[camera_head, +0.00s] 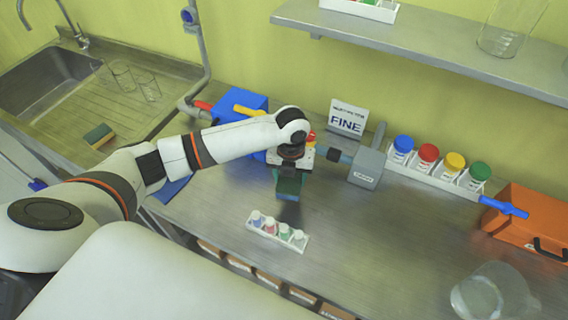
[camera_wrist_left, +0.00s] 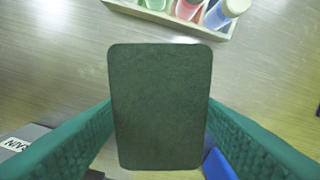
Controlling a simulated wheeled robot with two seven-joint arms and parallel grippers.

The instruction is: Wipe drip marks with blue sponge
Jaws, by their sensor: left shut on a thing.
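The blue sponge (camera_head: 287,196), with a dark green top pad, is in my left gripper (camera_head: 289,172), above or on the steel bench (camera_head: 350,240). I cannot tell if it touches the bench. In the left wrist view the green pad of the sponge (camera_wrist_left: 160,105) fills the middle, between two green textured fingers that are shut on it. I cannot make out drip marks on the bench; the sponge and arm hide part of it. My right gripper is not in view.
A small white tray of vials (camera_head: 262,234) stands close in front of the sponge. Behind are a blue box (camera_head: 240,107), a FINE sign (camera_head: 347,118) and a grey block (camera_head: 367,167). A jar rack (camera_head: 433,178), orange case (camera_head: 525,222) and glass vessel (camera_head: 495,293) stand right.

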